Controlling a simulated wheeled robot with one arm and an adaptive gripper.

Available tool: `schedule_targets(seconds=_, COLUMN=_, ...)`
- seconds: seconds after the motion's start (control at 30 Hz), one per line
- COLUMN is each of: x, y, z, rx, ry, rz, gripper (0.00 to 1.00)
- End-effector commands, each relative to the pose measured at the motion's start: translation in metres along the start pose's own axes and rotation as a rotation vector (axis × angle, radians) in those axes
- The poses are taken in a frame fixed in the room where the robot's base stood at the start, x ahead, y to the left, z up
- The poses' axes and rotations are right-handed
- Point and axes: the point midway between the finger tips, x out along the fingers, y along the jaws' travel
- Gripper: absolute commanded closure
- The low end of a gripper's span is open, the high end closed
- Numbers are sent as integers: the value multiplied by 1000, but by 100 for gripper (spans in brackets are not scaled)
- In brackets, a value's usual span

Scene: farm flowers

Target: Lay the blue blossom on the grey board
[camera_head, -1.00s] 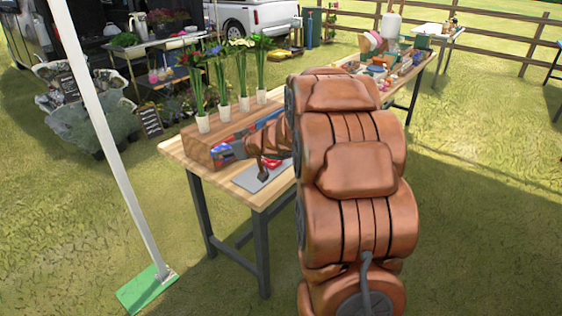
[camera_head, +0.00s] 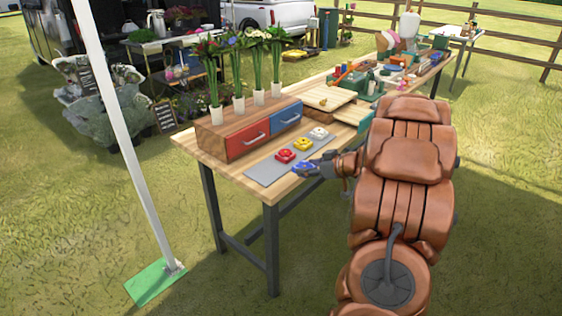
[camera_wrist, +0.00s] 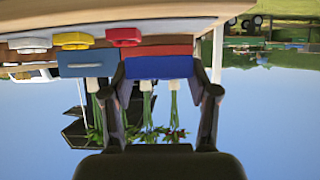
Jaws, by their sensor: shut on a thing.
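The grey board (camera_head: 268,171) lies on the front of the wooden table. A red blossom (camera_head: 285,156), a yellow blossom (camera_head: 301,144) and a white blossom (camera_head: 319,133) lie on it in a row. My gripper (camera_head: 308,169) is shut on the blue blossom (camera_head: 302,167) by the board's near edge. In the wrist view the blue blossom (camera_wrist: 160,67) sits between the two fingers. The red blossom (camera_wrist: 124,34), yellow blossom (camera_wrist: 73,39) and white blossom (camera_wrist: 30,43) show upside down there. I cannot tell whether the blue blossom touches the board.
A wooden drawer box with a red drawer (camera_head: 244,143) and a blue drawer (camera_head: 286,118) stands behind the board. Wooden boxes (camera_head: 328,97) are to the right. The board's left end is clear.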

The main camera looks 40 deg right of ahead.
Motion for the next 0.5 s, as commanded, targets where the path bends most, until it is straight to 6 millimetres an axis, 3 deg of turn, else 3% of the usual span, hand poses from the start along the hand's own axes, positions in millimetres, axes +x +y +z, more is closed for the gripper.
schedule_targets(seconds=0.5, x=79, y=-25, z=-34, rx=-1, ry=1, rz=-5, gripper=73)
